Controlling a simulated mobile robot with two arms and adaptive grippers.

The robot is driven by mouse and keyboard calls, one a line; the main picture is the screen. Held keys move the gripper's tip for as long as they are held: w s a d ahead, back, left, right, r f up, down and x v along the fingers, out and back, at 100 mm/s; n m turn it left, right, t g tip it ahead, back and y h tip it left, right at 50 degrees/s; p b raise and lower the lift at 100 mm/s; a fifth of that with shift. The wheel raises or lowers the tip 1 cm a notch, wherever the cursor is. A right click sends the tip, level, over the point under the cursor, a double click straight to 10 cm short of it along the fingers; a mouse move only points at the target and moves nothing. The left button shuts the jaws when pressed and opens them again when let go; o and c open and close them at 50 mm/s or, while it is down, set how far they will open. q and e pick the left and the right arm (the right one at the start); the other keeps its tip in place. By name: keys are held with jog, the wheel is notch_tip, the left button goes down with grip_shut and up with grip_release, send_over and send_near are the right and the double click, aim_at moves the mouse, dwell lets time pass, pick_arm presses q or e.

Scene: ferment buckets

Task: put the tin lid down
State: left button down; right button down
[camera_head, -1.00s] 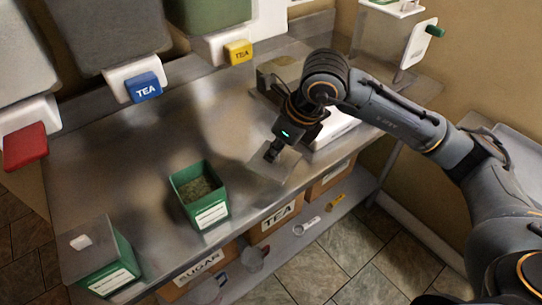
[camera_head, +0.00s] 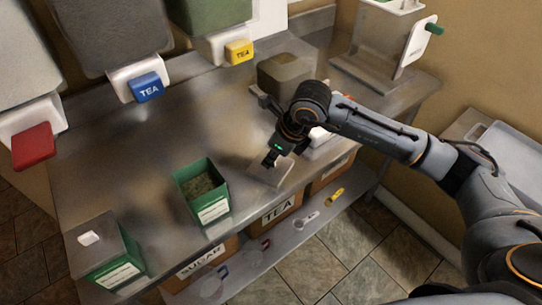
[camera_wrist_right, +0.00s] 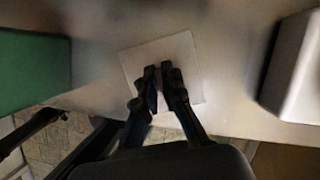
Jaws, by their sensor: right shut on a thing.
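My right gripper (camera_head: 272,158) is shut on the tin lid (camera_head: 262,175), a thin square metal plate. The lid is level, at or just above the counter, right of the open green tin (camera_head: 203,196); I cannot tell whether it touches. In the right wrist view the gripper (camera_wrist_right: 164,70) covers the knob, and the lid (camera_wrist_right: 150,52) shows around the fingertips. The open tin has a white label and dark loose contents. My left gripper is not in view.
A lidded green tin (camera_head: 115,265) stands at the counter's left. A white device (camera_head: 320,148) is partly hidden behind my right arm. Dispensers with red (camera_head: 32,146), blue (camera_head: 146,87) and yellow (camera_head: 238,51) levers hang behind. The middle counter (camera_head: 150,140) is clear.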

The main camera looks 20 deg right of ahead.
jog(key=c, duration=1.5)
grip_release()
jog(key=shift+r, duration=0.25)
jog(key=b+v, duration=0.1)
jog(key=v, duration=1)
jog(key=shift+s+d+r+b, duration=0.15)
jog(key=shift+s+r+b, duration=0.1)
jog(key=shift+r+b, duration=0.1)
jog(key=shift+f, duration=0.15)
